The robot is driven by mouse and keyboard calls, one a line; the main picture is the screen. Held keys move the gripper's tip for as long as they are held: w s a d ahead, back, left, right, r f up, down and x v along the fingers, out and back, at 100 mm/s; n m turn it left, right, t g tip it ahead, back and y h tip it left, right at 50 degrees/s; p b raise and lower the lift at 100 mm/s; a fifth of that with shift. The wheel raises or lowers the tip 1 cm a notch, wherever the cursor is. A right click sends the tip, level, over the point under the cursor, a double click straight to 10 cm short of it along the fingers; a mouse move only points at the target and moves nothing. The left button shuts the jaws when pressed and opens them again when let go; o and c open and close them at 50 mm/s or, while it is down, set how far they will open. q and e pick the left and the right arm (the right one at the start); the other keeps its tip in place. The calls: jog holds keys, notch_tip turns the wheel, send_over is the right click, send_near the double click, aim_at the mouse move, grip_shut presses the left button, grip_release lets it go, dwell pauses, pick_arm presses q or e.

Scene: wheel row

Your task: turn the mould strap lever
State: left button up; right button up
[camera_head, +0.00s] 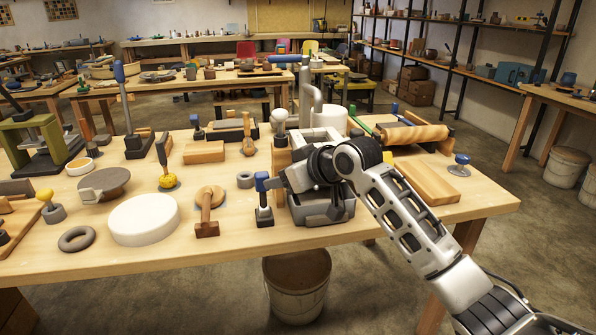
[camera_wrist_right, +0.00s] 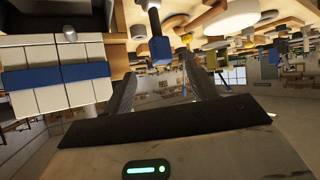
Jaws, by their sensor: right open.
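The mould is a pale block (camera_head: 320,140) on the table, largely hidden behind my right wrist in the head view. In the right wrist view its white tiled side (camera_wrist_right: 40,95) fills the left, with a blue strap (camera_wrist_right: 60,74) around it. A short grey metal piece (camera_wrist_right: 69,24) stands at the strap; I cannot tell whether it is the lever. My right gripper (camera_head: 275,182) comes in from the right, in front of the mould. My left gripper is out of view.
A blue-topped dark post (camera_head: 263,182) stands close to the right fingertips; it also shows beyond them in the wrist view (camera_wrist_right: 160,48). A wooden tool (camera_head: 208,205) and a white disc (camera_head: 144,219) lie left. A wooden board (camera_head: 428,181) lies right. A bucket (camera_head: 297,285) stands below.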

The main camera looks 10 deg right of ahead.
jog(key=shift+v, duration=1.95)
